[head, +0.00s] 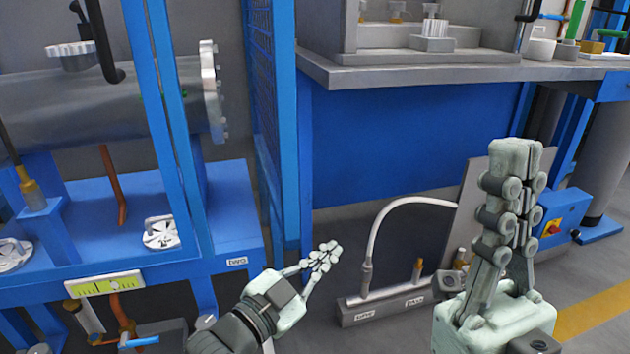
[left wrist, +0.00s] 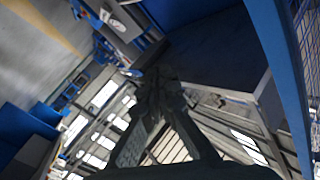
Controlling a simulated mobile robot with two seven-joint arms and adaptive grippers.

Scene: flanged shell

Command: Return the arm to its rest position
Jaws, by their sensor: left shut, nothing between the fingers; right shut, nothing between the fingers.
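My left gripper (head: 325,256) is shut and empty in the head view, in front of the blue frame and the bench, pointing up and to the right. Its shut fingers also show in the left wrist view (left wrist: 160,95), dark against a bright background. My right gripper (head: 516,160) stands upright at the right of the head view, shut and empty, with its fingers pointing up. The grey flanged shell (head: 110,100) lies level in the blue frame at the left, well apart from both grippers.
A blue frame (head: 172,130) with a mesh side stands left of my left gripper. A grey bench (head: 420,72) crosses the back. A white hose (head: 405,202) rises from a low grey block (head: 385,305) on the floor. A blue box with a switch (head: 562,218) is at the right.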

